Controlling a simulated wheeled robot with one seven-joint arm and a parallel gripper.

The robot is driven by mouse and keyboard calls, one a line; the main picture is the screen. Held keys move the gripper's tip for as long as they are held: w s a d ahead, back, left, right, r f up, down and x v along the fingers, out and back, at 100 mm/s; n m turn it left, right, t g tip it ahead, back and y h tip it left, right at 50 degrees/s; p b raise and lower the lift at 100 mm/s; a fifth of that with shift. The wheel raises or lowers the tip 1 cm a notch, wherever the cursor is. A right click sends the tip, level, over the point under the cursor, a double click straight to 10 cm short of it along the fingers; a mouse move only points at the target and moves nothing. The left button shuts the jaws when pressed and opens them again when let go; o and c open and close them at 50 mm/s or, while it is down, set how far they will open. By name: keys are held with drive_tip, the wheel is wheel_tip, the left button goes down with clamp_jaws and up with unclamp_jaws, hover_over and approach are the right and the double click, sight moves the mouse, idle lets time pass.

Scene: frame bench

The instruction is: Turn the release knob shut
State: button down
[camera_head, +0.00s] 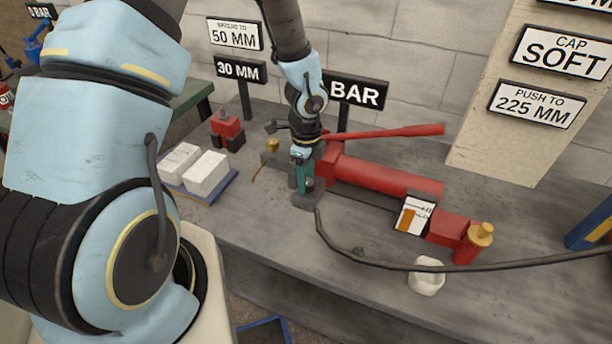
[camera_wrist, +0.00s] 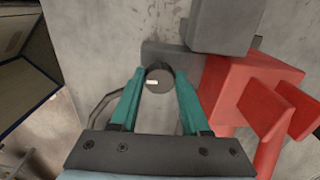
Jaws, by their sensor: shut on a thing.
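The release knob (camera_wrist: 160,79) is a small dark round knob with a white mark on its face. It stands out from a grey block (camera_wrist: 170,52) at the end of the red hand pump (camera_head: 385,178). My gripper (camera_wrist: 161,74) has its two teal fingers on either side of the knob, shut on it. In the head view my gripper (camera_head: 303,178) is at the pump's left end, and the knob is hidden there behind the fingers. The white mark points to the left in the wrist view.
A red pump handle (camera_head: 390,132) reaches right above the pump. A black hose (camera_head: 385,264) runs along the bench front. White blocks (camera_head: 206,172) on a blue tray (camera_head: 222,193) stand to the left. Signs (camera_head: 239,70) stand behind.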

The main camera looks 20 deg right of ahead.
idle(0.4)
drive_tip(key=shift+c, duration=1.9)
unclamp_jaws()
wheel_tip(320, 180, up, 11)
drive_tip(key=shift+f, duration=0.1)
